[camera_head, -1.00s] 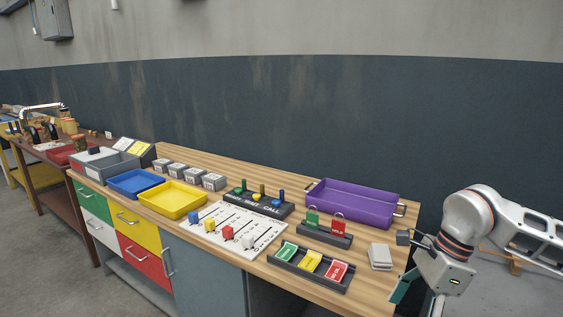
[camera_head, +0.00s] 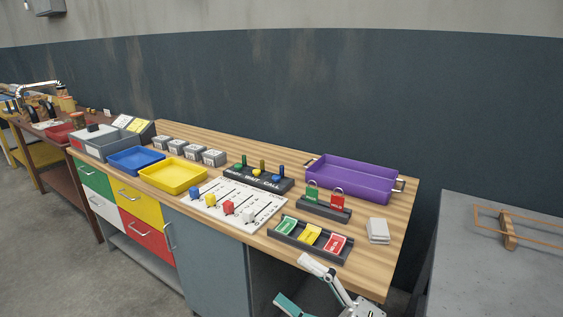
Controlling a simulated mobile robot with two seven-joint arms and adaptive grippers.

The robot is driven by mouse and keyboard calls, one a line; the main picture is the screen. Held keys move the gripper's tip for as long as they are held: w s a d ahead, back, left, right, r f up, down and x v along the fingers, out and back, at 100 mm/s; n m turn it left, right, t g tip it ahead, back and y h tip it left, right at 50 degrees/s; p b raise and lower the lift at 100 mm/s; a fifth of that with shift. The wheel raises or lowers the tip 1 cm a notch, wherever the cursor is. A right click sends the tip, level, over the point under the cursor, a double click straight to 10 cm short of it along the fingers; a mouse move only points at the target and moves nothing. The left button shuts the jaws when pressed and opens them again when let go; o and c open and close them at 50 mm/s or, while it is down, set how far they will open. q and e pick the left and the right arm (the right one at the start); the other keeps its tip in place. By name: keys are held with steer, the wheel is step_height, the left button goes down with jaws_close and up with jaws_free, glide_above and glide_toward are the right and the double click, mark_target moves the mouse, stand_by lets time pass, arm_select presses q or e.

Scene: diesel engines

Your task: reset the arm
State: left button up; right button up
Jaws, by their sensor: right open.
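My right gripper (camera_head: 292,279) is at the bottom of the head view, in front of the workbench's front edge. Its two fingers are spread apart, with a teal pad on the lower one, and nothing is between them. The rest of my right arm is cut off by the bottom edge of the picture. My left arm and gripper are not in view.
The wooden workbench (camera_head: 395,235) holds a purple tray (camera_head: 350,182), blue and yellow trays, a white slider board (camera_head: 262,211), padlocks and a dark rack of coloured tags (camera_head: 268,234). A grey table (camera_head: 480,270) stands to the right, with a gap between.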

steer(key=d+f+m+t+h, duration=0.2)
steer(key=d+f+m+h, duration=0.4)
steer(key=f+m, duration=0.25)
steer(key=d+f+m+t+h, duration=0.2)
steer(key=d+f+m+h, duration=0.35)
steer(key=f+m, duration=0.35)
steer(key=s+d+f+m+g+h, duration=0.2)
steer(key=s+d+f+m, duration=0.1)
steer(key=s+f, duration=0.3)
steer(key=s+d+f+m+g+h, duration=0.2)
steer(key=s+f, duration=0.4)
steer(key=f, duration=0.3)
steer(key=shift+s+d+f+m, duration=0.35)
steer(key=shift+d+f+m, duration=0.05)
steer(key=shift+d+m, duration=0.15)
